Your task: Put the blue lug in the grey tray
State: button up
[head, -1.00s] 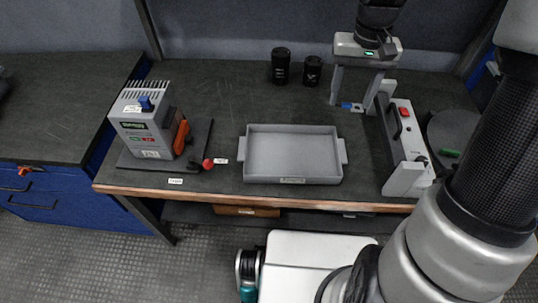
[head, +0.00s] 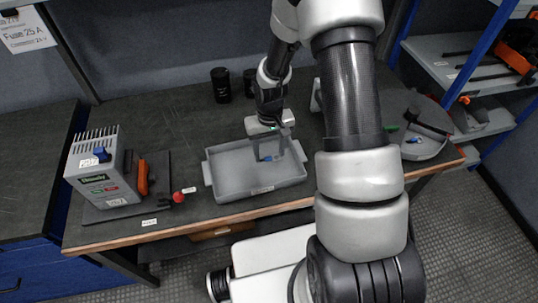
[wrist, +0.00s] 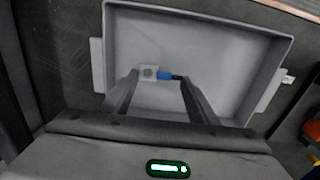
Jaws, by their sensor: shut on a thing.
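The blue lug (head: 266,158) has a blue sleeve and a flat grey tab. In the wrist view the lug (wrist: 165,75) lies between the two fingertips. My gripper (head: 271,155) is shut on it, within the outline of the grey tray (head: 262,190). The wrist view shows my gripper (wrist: 160,78) over the tray (wrist: 225,22), with the tray floor behind the lug. I cannot tell whether the lug touches the floor. The tray is a shallow rectangular box with side handles, and otherwise looks empty.
A grey capacitor unit (head: 95,180) with a blue part on top stands left, beside a red-knobbed lever (head: 178,196). Two black cups (head: 221,85) stand behind the tray. My arm hides much of the right bench.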

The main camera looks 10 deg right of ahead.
jog(key=shift+f, duration=1)
jog(key=shift+f, duration=0.1)
jog(key=shift+f+b, duration=0.3)
jog(key=shift+b, duration=0.1)
jog(key=o, duration=1)
jog(key=shift+r, duration=0.1)
